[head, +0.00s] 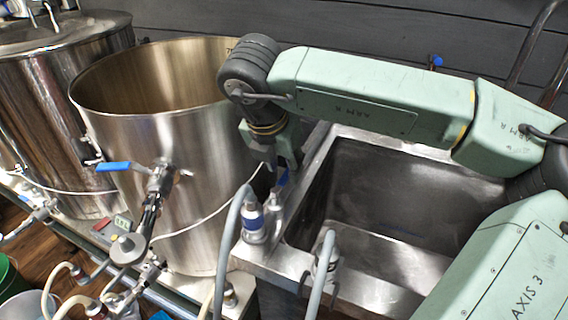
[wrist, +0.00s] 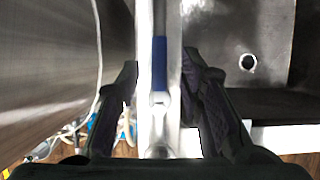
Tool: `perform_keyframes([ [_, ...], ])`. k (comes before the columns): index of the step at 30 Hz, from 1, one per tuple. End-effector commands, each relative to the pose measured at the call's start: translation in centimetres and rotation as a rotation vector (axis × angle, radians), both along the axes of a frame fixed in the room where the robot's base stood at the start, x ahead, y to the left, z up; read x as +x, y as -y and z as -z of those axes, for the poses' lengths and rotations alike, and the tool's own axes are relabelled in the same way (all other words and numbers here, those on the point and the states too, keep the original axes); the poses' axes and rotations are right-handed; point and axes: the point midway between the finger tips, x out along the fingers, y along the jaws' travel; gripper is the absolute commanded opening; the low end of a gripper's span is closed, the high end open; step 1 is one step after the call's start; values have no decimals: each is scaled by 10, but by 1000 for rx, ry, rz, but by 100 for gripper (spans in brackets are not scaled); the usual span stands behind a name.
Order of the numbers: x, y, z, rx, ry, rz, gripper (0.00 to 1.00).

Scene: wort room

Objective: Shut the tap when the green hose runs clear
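A tap with a blue lever (head: 281,179) stands on the steel ledge between the kettle and the sink. My gripper (head: 282,160) is above it and hides part of it. In the wrist view the blue lever (wrist: 160,62) runs lengthwise between my gripper's (wrist: 161,70) two dark fingers, with a gap on each side. The fingers are open and hold nothing. Grey hoses rise at the ledge (head: 228,250) and at the sink's front (head: 322,275). No hose looks clearly green, and I cannot see any liquid running.
The open steel kettle (head: 190,140) stands close left of my gripper and has its own blue-handled valve (head: 115,166). The steel sink (head: 400,215) is at right and looks empty, with a drain hole (wrist: 248,62). Pipes and hoses crowd the lower left, near a green bucket (head: 12,278).

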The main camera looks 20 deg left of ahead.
Motion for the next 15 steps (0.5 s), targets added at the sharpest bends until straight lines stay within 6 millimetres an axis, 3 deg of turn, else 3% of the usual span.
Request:
perform_keyframes([
  [6,6,0,15,0,0,-2,34],
  [15,7,0,17,0,1,-2,33],
])
